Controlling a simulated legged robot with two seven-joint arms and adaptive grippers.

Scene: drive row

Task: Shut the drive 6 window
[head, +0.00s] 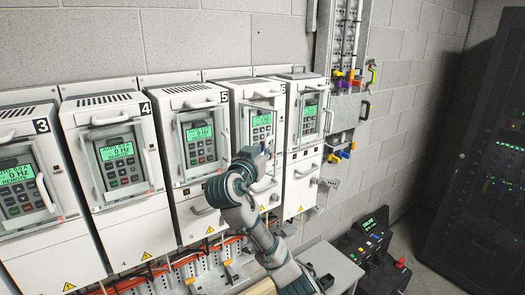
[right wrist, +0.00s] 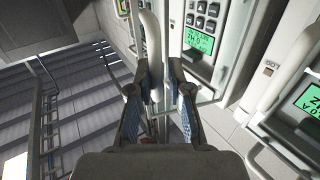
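Drive 6 (head: 263,93) is the white cabinet just right of drive 5, with a lit green display and keypad. Its small number is hard to read. My right gripper (head: 264,150) is in front of its lower window area and hides part of it. In the right wrist view the gripper's fingers (right wrist: 158,88) are apart, with a white bar handle (right wrist: 150,45) reaching between them. I cannot tell whether they touch it. A keypad and green display (right wrist: 199,39) show just right of the handle. How far the drive 6 window stands open is unclear. My left gripper is not visible.
Drive 5 (head: 196,92), drive 4 (head: 104,103) and drive 3 (head: 18,115) stand to the left, another drive (head: 308,90) close on the right. A grey box (head: 332,265) and black control panel (head: 362,240) stand lower right. A dark rack (head: 490,150) is at far right.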

